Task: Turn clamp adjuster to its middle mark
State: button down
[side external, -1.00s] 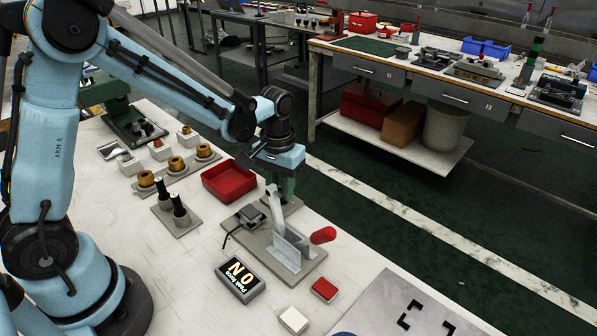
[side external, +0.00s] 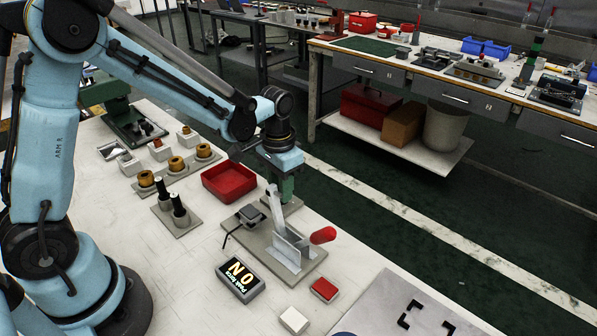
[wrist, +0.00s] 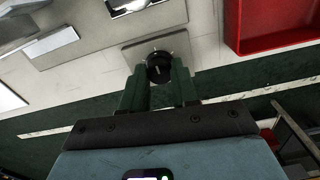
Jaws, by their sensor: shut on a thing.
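The clamp adjuster is a small round black knob (wrist: 159,68) on a grey square plate (wrist: 128,52) in the wrist view. A pale line shows on its face, and small light marks show around it; I cannot tell which mark the line points at. My gripper (wrist: 160,78) has its green fingers on either side of the knob, shut on it. In the side external view my gripper (side external: 286,190) points down at the plate (side external: 292,205) behind the toggle clamp. The knob is hidden there by the fingers and the clamp.
The toggle clamp has an upright metal lever (side external: 276,209) and a red-tipped handle (side external: 323,235), close to my gripper. A red tray (side external: 229,181) stands to the left. A black-knobbed stand (side external: 176,221) is further left.

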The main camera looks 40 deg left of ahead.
jog(key=c, duration=0.8)
grip_release()
jog(key=shift+c, duration=0.2)
notch_tip(320, 180, up, 12)
jog(key=shift+r, duration=0.1)
jog(key=s+n+t, duration=0.1)
jog(key=s+t, duration=0.6)
jog(key=s, duration=0.3)
jog(key=shift+s+a+f, duration=0.25)
jog(key=shift+s+a, duration=0.1)
jog(key=shift+a, duration=0.05)
